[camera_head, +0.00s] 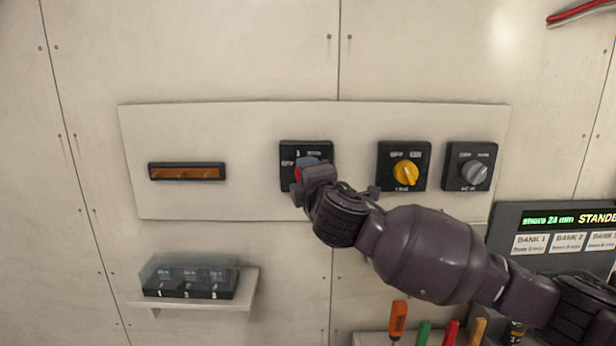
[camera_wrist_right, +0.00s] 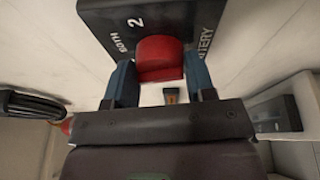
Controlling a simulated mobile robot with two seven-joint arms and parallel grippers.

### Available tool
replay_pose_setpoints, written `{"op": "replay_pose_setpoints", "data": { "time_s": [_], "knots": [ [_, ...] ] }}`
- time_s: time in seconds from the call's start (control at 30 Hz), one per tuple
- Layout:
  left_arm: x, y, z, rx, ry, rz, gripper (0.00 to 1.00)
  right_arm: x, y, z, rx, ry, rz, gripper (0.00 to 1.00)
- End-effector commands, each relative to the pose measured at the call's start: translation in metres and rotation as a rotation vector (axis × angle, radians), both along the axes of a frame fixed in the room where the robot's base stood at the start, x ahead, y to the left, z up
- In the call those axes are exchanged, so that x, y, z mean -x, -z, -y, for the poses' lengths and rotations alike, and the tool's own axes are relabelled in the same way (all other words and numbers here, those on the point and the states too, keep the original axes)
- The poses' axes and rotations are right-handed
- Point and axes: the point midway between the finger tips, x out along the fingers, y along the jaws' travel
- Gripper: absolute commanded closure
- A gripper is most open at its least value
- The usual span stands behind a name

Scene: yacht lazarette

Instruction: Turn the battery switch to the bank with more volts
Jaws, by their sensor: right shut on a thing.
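The battery switch (camera_head: 289,152) is a black square plate on the pale panel, with a red knob (camera_head: 299,174). My right gripper (camera_head: 310,169) covers much of it in the head view. In the right wrist view the blue fingers of my right gripper (camera_wrist_right: 161,80) are shut on the red knob (camera_wrist_right: 160,55), one on each side. The plate (camera_wrist_right: 100,14) there shows "2", "BOTH" and part of "BATTERY". I cannot tell which mark the knob points to. A dark display unit (camera_head: 497,262) at right has BANK labels; their small print is unreadable. My left gripper is not in view.
A yellow-knob switch (camera_head: 405,173) and a grey-knob switch (camera_head: 474,174) sit right of the battery switch. An amber display (camera_head: 187,172) is at left. A clear-covered box (camera_head: 190,278) stands on a small shelf (camera_head: 246,290). Coloured-handled tools (camera_head: 398,318) stand below my right arm.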

Motion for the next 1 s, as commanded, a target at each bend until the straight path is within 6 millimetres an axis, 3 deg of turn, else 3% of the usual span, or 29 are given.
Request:
{"op": "replay_pose_setpoints", "data": {
  "time_s": [0.3, 0.8, 0.83, 0.97, 1.0],
  "knots": [
    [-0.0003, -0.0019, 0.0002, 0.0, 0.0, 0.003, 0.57, 0.0002, 0.0023, -0.0001, 0.108, 0.0, -0.003, 0.74],
    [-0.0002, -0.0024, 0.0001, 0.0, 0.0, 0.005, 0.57, 0.0003, 0.0031, -0.0002, 0.123, -0.001, -0.005, 0.74],
    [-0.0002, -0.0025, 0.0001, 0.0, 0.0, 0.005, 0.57, 0.0003, 0.0031, -0.0002, 0.123, -0.001, -0.005, 0.45],
    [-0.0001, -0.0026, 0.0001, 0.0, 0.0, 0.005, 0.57, 0.0002, 0.002, -0.0002, 0.121, 0.0, -0.004, 0.26],
    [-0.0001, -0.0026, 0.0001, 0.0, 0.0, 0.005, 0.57, 0.0002, 0.0017, -0.0001, 0.121, 0.0, -0.003, 0.26]
  ]
}}
